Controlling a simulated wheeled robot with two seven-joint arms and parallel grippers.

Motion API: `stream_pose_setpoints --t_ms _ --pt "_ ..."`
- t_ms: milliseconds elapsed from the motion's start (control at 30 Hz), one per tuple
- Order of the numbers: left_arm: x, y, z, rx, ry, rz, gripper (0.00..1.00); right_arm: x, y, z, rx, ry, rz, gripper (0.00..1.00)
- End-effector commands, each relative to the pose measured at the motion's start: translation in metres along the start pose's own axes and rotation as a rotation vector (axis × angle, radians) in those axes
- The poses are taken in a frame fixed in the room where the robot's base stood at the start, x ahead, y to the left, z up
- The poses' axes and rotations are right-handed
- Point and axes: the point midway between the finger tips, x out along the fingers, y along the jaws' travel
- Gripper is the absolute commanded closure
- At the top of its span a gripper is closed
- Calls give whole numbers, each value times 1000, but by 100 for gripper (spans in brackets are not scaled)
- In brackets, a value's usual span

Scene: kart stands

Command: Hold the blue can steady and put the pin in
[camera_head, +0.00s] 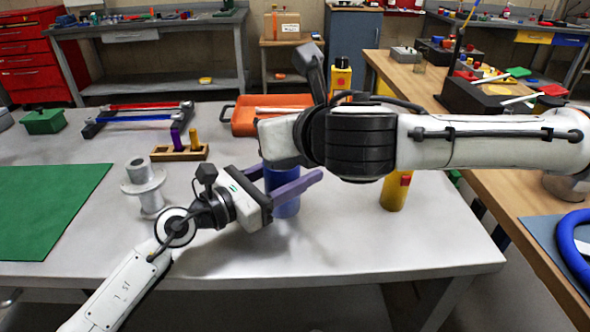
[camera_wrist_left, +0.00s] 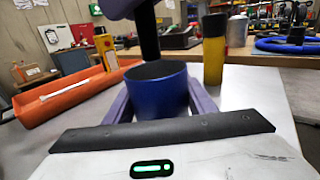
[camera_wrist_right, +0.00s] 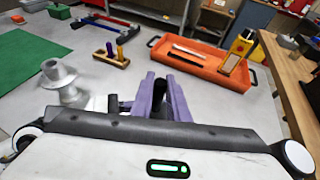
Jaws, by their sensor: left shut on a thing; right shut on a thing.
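The blue can (camera_head: 285,203) stands upright on the grey table, partly hidden behind my right arm in the head view. My left gripper (camera_head: 290,180) has its purple fingers on both sides of the can, shut on it. The left wrist view shows the open-topped can (camera_wrist_left: 158,95) between them. My right gripper (camera_wrist_right: 162,88) points down above the can, shut on a dark pin (camera_wrist_left: 149,38). The pin hangs upright with its lower end at the can's opening. I cannot tell whether its end is inside the opening or just behind the rim.
A wooden rack (camera_head: 187,154) with a purple and a yellow peg stands behind. A grey spool-shaped part (camera_head: 146,188) stands left of the can. An orange tray (camera_head: 245,122) lies farther back. The front table strip is clear.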

Motion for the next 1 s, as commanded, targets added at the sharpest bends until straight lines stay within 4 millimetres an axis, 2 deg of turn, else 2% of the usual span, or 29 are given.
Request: stream_pose_setpoints --t_ms 500,867,900,1000 --pt "0 0 0 0 1 0 73 14 0 -34 1 1 1 100" --pt "0 0 0 0 0 0 73 15 0 -37 1 -1 1 100" --pt "0 0 0 0 0 0 73 15 0 -37 1 -1 1 82" --pt "0 0 0 0 0 0 73 15 0 -37 0 -1 1 65"
